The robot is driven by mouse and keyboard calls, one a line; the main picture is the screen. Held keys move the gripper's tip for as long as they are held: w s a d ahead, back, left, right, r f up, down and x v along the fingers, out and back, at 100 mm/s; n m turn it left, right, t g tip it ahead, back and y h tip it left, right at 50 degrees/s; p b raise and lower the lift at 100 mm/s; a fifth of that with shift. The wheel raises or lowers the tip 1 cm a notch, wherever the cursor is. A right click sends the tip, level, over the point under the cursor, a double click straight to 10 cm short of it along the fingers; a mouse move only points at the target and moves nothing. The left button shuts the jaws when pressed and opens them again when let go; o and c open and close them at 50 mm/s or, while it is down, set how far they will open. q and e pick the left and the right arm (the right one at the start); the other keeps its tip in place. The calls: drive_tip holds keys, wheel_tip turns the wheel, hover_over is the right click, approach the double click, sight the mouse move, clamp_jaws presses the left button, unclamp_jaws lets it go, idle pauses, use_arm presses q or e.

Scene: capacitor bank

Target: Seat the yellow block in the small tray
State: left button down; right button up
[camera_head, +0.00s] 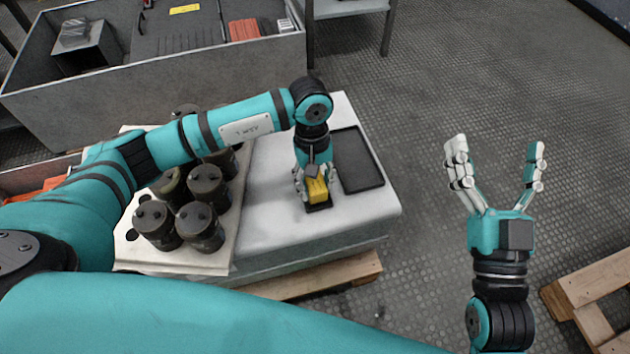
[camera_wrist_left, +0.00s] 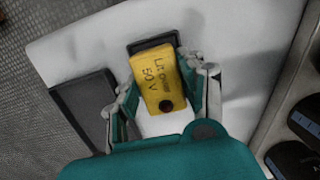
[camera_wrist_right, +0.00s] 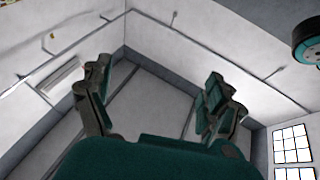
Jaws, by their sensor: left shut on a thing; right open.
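The yellow block (camera_head: 317,190) is between the fingers of my left gripper (camera_head: 314,196). In the left wrist view the yellow block (camera_wrist_left: 158,78) shows printed text and a dark round spot, and my left gripper (camera_wrist_left: 162,92) is shut on it. The small dark tray (camera_head: 319,207) lies on the white table top under the block, and part of it also shows in the left wrist view (camera_wrist_left: 152,42). The block covers most of the tray, and I cannot tell whether it touches the tray floor. My right gripper (camera_head: 497,178) is open and empty, off to the right above the floor.
A larger dark flat tray (camera_head: 357,160) lies right of the small tray on the white table (camera_head: 268,212). Several dark cylinders (camera_head: 200,226) stand on a pale plate at the left. A grey bin (camera_head: 160,92) stands behind. Wooden pallets (camera_head: 590,300) lie at the lower right.

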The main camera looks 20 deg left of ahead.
use_arm(q)
drive_tip(key=shift+f, duration=0.1)
use_arm(e)
drive_tip(key=shift+s+r, duration=0.2)
drive_tip(key=shift+r, duration=0.15)
use_arm(q)
drive_tip(key=shift+f+b, duration=0.15)
drive_tip(key=shift+b, duration=0.15)
use_arm(e)
drive_tip(key=shift+s+r+t, duration=0.5)
drive_tip(key=shift+r+t, duration=0.35)
drive_tip(key=shift+t, duration=0.05)
idle(1.0)
use_arm(q)
drive_tip(key=c, duration=0.7)
unclamp_jaws()
drive_tip(key=r, duration=0.4)
drive_tip(key=w+r, duration=0.1)
drive_tip(key=r, duration=0.3)
drive_tip(key=a+r, duration=0.1)
drive_tip(key=r, duration=0.3)
drive_tip(key=shift+w, duration=0.25)
drive_tip(key=shift+f, duration=0.1)
use_arm(e)
drive_tip(key=shift+f, duration=0.1)
